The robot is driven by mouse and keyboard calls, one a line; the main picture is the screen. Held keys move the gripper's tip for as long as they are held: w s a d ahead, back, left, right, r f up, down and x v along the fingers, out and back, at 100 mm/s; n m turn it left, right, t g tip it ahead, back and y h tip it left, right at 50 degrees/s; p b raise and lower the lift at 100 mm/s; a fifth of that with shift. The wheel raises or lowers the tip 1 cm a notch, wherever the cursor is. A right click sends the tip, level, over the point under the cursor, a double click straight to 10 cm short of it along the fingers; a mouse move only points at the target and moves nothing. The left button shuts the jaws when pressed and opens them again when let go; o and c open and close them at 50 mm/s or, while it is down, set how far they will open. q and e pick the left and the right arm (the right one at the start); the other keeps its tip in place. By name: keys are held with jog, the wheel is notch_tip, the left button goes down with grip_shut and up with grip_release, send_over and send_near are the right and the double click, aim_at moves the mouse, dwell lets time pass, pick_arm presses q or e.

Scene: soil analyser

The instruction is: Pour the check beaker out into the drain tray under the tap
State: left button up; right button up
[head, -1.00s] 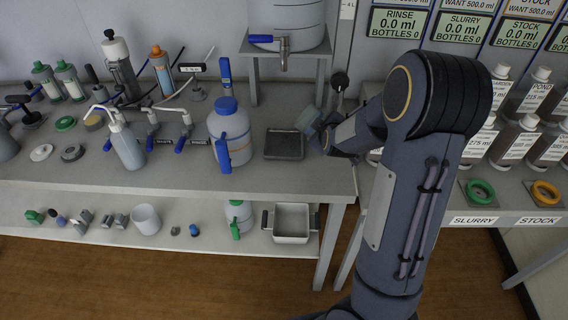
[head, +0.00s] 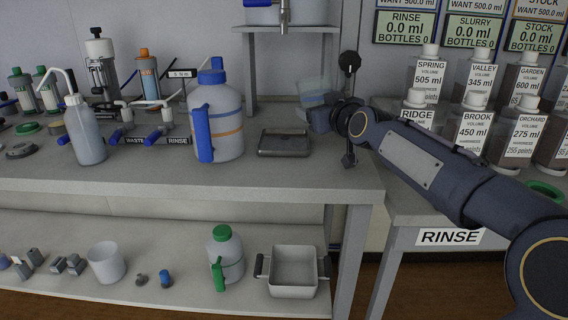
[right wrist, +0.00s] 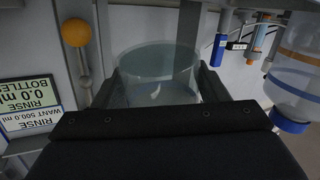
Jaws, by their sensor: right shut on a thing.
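The check beaker (head: 313,90) is a clear glass beaker. My right gripper (head: 318,108) is shut on it and holds it above and a little behind the drain tray. In the right wrist view the beaker (right wrist: 158,72) sits between the two fingers of the gripper (right wrist: 160,88). I cannot tell whether liquid is in it. The drain tray (head: 284,142) is a shallow dark grey tray on the bench, right of the blue-capped jug. The tap (head: 284,14) is on the container above, partly cut off at the top edge. My left gripper is not in view.
A large blue-capped jug (head: 217,130) stands just left of the tray. A shelf post (head: 249,70) rises behind it. Labelled bottles (head: 474,130) crowd the right bench. A lower shelf holds a green-capped jug (head: 227,262) and a metal pan (head: 294,268).

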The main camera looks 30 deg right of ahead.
aim_at(320, 95)
jog(key=shift+r+p, duration=0.1)
jog(key=shift+p, duration=0.25)
jog(key=shift+r+p, duration=1.35)
jog(key=shift+r, duration=0.2)
jog(key=shift+f, duration=0.1)
